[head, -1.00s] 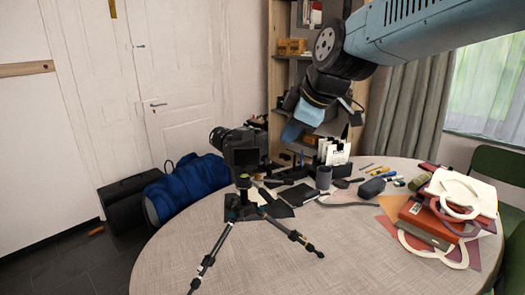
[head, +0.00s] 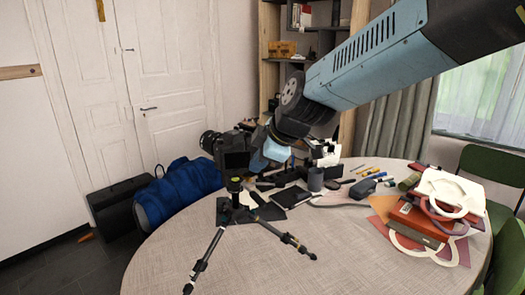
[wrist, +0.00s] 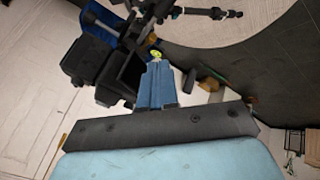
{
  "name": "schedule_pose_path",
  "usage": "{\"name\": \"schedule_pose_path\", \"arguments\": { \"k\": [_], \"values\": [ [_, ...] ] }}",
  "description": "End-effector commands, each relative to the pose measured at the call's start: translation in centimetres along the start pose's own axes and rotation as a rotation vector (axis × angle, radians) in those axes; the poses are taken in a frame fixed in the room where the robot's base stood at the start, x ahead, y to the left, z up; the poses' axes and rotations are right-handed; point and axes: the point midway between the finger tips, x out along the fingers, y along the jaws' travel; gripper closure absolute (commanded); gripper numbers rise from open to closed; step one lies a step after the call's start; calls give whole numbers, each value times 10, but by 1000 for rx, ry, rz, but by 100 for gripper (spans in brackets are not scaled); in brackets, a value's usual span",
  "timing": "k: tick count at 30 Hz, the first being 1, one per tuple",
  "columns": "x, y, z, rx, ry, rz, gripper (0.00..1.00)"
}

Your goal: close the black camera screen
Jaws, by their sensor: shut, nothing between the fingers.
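The black camera (head: 226,143) stands on a tripod (head: 238,196) on the round table, its lens pointing left and away. Its dark screen (head: 236,160) is on the side facing me; I cannot tell its exact angle. In the wrist view the camera (wrist: 86,62) is left of my fingers, with a dark panel (wrist: 127,76) that looks like the screen standing out towards them. My gripper (head: 259,161) is just right of the camera in the head view. In the wrist view its blue fingers (wrist: 155,67) are together and empty, close beside the panel; contact is unclear.
A red box pile (head: 418,224) with white rings is at the table's right. The front of the table (head: 300,272) is clear. A blue bag (head: 180,190) is behind.

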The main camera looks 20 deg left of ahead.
Motion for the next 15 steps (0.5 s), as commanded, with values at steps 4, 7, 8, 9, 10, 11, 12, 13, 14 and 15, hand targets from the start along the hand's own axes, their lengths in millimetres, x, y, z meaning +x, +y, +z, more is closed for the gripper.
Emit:
{"name": "schedule_pose_path", "arguments": {
  "k": [4, 7, 8, 9, 10, 11, 12, 13, 14, 15],
  "values": [
    [14, 13, 0, 1, 0, -1, 100],
    [19, 23, 0, 1, 1, 0, 100],
    [20, 25, 0, 2, 1, -1, 100],
    [22, 28, 0, 2, 0, -1, 100],
    [23, 30, 0, 1, 0, -1, 100],
    [23, 31, 0, 1, 0, 0, 100],
    [24, 33, 0, 1, 0, 0, 100],
    [24, 34, 0, 0, 0, 0, 100],
    [25, 35, 0, 0, 0, 0, 100],
    [25, 35, 0, 0, 0, 0, 100]
  ]
}}
